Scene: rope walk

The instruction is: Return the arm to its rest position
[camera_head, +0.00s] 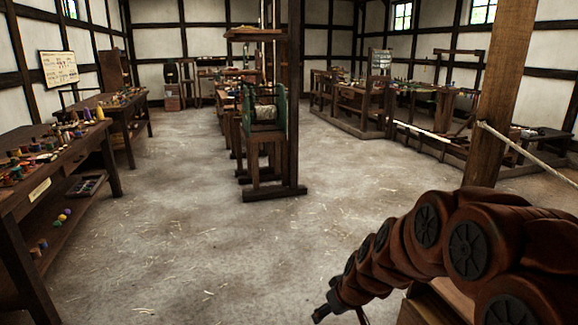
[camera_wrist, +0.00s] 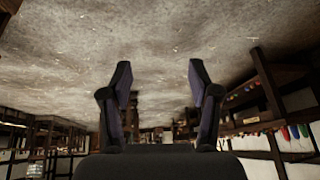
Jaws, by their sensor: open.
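My arm reaches in from the lower right of the head view, a chain of reddish-brown links with dark round caps. My gripper (camera_head: 322,312) is at its far end, low in the picture, over the bare floor, and is small and partly cut by the view there. In the wrist view, which is upside down, my gripper (camera_wrist: 157,85) shows two dark fingers held wide apart with nothing between them. No object touches the fingers.
A long workbench (camera_head: 45,165) with spools stands along the left. A wooden frame with a green winding machine (camera_head: 265,112) stands mid-room. A wooden post (camera_head: 492,105) with a rope (camera_head: 530,155) is at right. The straw-strewn floor (camera_head: 190,225) between is clear.

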